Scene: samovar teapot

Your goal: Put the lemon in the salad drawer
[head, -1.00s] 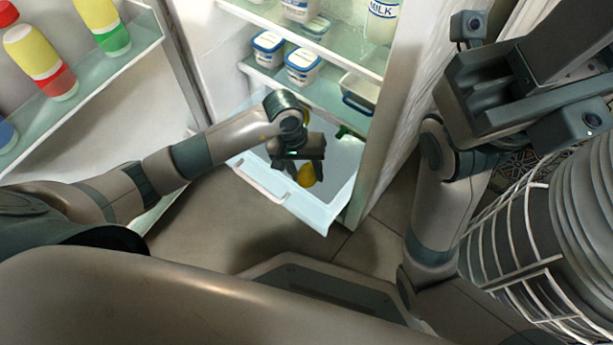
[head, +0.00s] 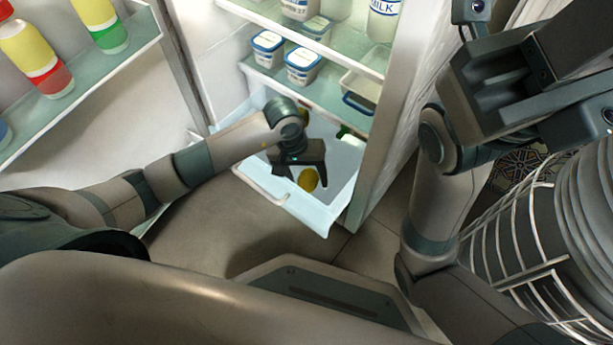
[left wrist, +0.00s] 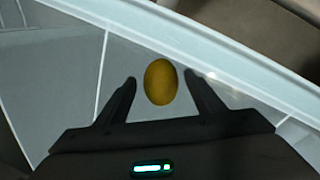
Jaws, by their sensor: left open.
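The yellow lemon (head: 308,181) is inside the pulled-out salad drawer (head: 318,215) at the bottom of the fridge. In the left wrist view the lemon (left wrist: 161,82) lies between the two spread fingers, with a visible gap on each side, over the drawer's pale floor. My left gripper (head: 303,175) is open and points down into the drawer. The drawer's front wall (left wrist: 235,52) crosses the top right of the wrist view. My right arm is at the right of the head view; its jaws cannot be made out clearly.
Fridge shelves with blue-lidded tubs (head: 304,66) and a milk bottle (head: 383,20) are above the drawer. The open door holds bottles (head: 36,55) at the left. Dark green items (head: 350,132) show at the drawer's back right. A white wire rack (head: 515,255) is at right.

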